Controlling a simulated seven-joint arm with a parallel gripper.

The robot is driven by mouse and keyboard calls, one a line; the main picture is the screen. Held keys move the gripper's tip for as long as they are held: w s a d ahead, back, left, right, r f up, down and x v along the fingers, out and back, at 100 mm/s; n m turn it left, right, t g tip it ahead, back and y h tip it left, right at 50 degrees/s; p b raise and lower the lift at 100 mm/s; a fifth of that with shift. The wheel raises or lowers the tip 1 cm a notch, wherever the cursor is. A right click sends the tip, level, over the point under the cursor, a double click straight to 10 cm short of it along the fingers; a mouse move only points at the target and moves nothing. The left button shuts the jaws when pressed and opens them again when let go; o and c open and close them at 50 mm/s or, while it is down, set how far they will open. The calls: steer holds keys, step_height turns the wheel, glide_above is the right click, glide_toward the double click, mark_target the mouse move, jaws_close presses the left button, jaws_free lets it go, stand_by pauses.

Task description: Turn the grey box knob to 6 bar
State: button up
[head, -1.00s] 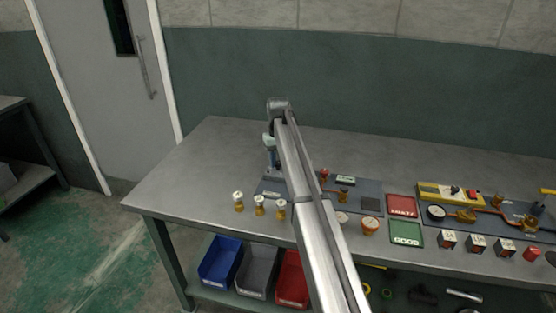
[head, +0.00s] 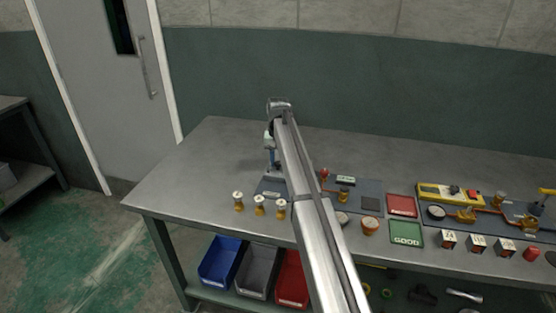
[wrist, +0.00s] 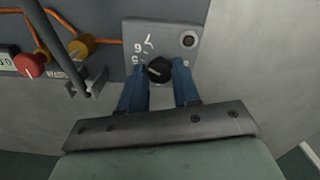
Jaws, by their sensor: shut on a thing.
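The grey box (wrist: 200,22) is in the upper middle of the wrist view. Its face has printed scale figures, of which 5, 6 and 7 can be made out, and a round fitting at one corner. The black knob (wrist: 158,70) sits on this face with a small light mark; its exact setting is too small to read. My gripper (wrist: 160,82) has its blue fingers on both sides of the knob, shut on it. In the head view my gripper (head: 271,158) points down at the table's left part, and my arm hides most of the box.
A red knob (wrist: 32,65) and a brass fitting (wrist: 82,45) on orange pipe lie to the left in the wrist view, with a dark rod near my fingers. Several brass-and-white fittings (head: 259,204) stand at the table's front edge. The table (head: 205,160) is clear on the left.

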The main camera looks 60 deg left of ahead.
mark_target(278, 162)
steer(key=o, duration=1.1)
steer(key=shift+c, duration=0.2)
step_height(278, 162, up, 14)
steer(key=shift+f, duration=0.1)
stand_by(0.3)
